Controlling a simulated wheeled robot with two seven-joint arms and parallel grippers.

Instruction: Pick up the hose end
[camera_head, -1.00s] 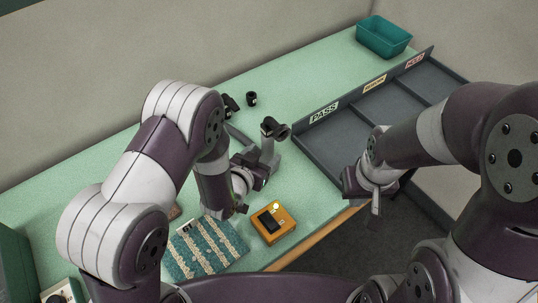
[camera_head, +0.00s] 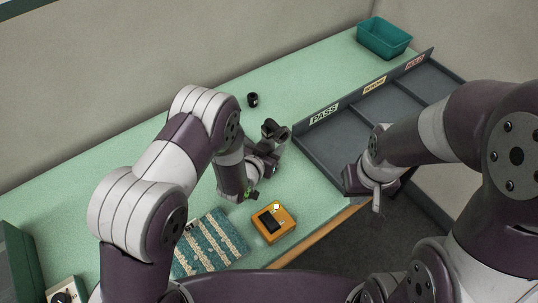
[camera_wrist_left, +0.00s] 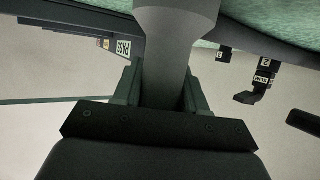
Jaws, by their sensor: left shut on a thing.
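A grey piece with a black top (camera_head: 272,132), which I take to be the hose end, stands tilted on the green table beside the grey tray. My left gripper (camera_head: 266,160) is at its lower part. In the left wrist view, my left gripper (camera_wrist_left: 163,88) is shut on a grey flared piece (camera_wrist_left: 176,45), with a finger on each side of it. My own arm hides part of the table behind it. My right gripper (camera_head: 374,200) is over the front edge of the tray, apart from the hose end; its finger gap is not clear.
A grey sectioned tray (camera_head: 345,135) with a PASS label lies to the right, and a teal bin (camera_head: 384,38) stands at the back. A yellow box (camera_head: 273,222) and a striped textile sample (camera_head: 210,243) lie in front. A small black part (camera_head: 252,99) lies behind.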

